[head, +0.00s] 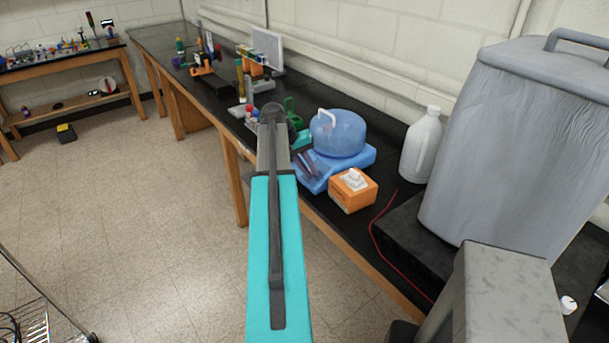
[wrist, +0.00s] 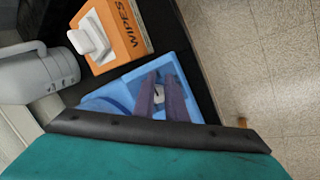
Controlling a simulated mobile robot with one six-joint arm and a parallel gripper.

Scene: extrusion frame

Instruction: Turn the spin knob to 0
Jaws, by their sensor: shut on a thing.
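A blue spin device with a clear blue domed lid and white handle (head: 338,135) stands on the black bench in the head view. Its blue base (head: 358,158) shows around the dome. In the wrist view the base's front panel (wrist: 180,62) lies under my gripper (wrist: 164,98). The two dark fingers are close together, shut around a small whitish knob (wrist: 158,93). The fingers hide most of the knob, so its setting cannot be read. In the head view my gripper (head: 307,163) reaches the device's front left, partly behind my teal arm.
An orange wipes box (head: 352,192) stands right beside the device, close to my gripper. A white jug (head: 421,146), a red cable (head: 378,243) and a large grey bin (head: 510,140) are to the right. Coloured equipment stands farther along the bench.

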